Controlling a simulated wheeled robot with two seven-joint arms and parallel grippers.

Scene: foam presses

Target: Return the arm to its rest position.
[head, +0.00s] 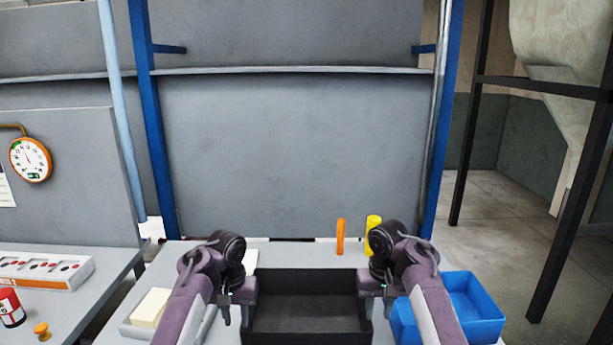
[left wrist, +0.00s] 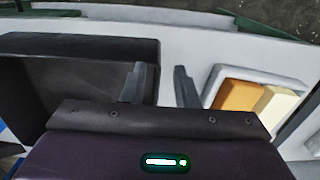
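My left arm comes in from the left in the head view, and its gripper (head: 225,310) points down beside the left side of the black bin. In the left wrist view the two fingers of that gripper (left wrist: 161,84) stand apart with nothing between them. My right gripper (head: 389,309) points down near the right side of the black bin, by the blue bin. Its fingers are small there and partly hidden by the arm, so its opening is unclear. Both arms look bent in a near mirror pose.
The black bin (head: 306,275) looks empty. A blue bin (head: 487,322) is at right. A white tray (head: 130,328) at left holds a cream block (head: 151,308); an orange block (left wrist: 238,96) also shows there. Orange (head: 340,237) and yellow (head: 374,222) cylinders stand behind.

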